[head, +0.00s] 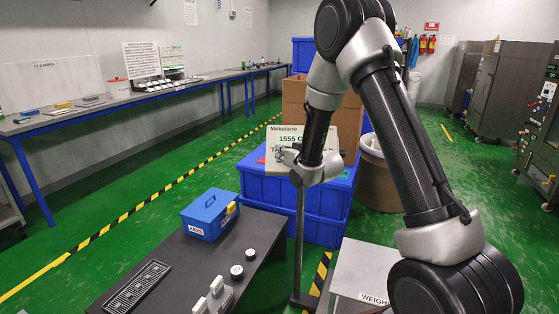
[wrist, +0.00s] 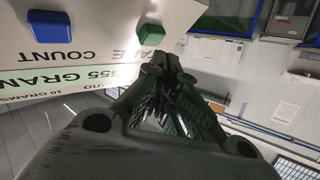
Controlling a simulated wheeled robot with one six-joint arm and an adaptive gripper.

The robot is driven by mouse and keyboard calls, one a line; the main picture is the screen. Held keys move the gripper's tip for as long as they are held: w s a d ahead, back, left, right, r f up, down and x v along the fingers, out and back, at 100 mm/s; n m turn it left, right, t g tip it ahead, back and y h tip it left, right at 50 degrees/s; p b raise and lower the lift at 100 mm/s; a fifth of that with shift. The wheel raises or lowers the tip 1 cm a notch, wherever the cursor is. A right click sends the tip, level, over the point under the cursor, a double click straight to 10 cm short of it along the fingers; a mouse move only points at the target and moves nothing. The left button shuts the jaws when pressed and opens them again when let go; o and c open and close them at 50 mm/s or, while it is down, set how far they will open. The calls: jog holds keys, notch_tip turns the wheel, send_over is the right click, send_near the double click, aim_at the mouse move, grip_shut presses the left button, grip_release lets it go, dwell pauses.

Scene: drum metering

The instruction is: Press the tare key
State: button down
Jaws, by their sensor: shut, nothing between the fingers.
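In the wrist view, the panel (wrist: 90,15) shows upside down at upper left. A blue key (wrist: 49,27) sits by the label "COUNT". My gripper (wrist: 160,68) is shut and empty, its fingertips close to the green key; I cannot tell whether they touch.
The panel stands on a post (head: 299,235) in front of blue bins (head: 325,228). A dark bench (head: 185,265) carries a blue "KEYS" box (head: 209,213). A "WEIGH…" platform (head: 358,273) stands at front right. Green floor is free at left.

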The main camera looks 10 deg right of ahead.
jog(key=shift+w+f, duration=0.1)
jog(key=shift+f, duration=0.05)
jog(key=shift+w+d+f, duration=0.1)
jog(key=shift+w+f, duration=0.05)
dwell(0.4)
jog(key=shift+w+d+f, duration=0.1)
jog(key=shift+w+f, duration=0.15)
jog(key=shift+w, duration=0.05)
dwell(0.6)
dwell(0.3)
jog(key=shift+s+a+r, duration=0.2)
jog(key=shift+s+r, duration=0.35)
jog(key=shift+s, duration=0.05)
jog(key=s+r, duration=0.1)
jog(key=s+a+r, duration=0.1)
jog(key=s+r, duration=0.1)
jog(key=shift+s+r, duration=0.2)
jog(key=shift+r, duration=0.05)
dwell(0.7)
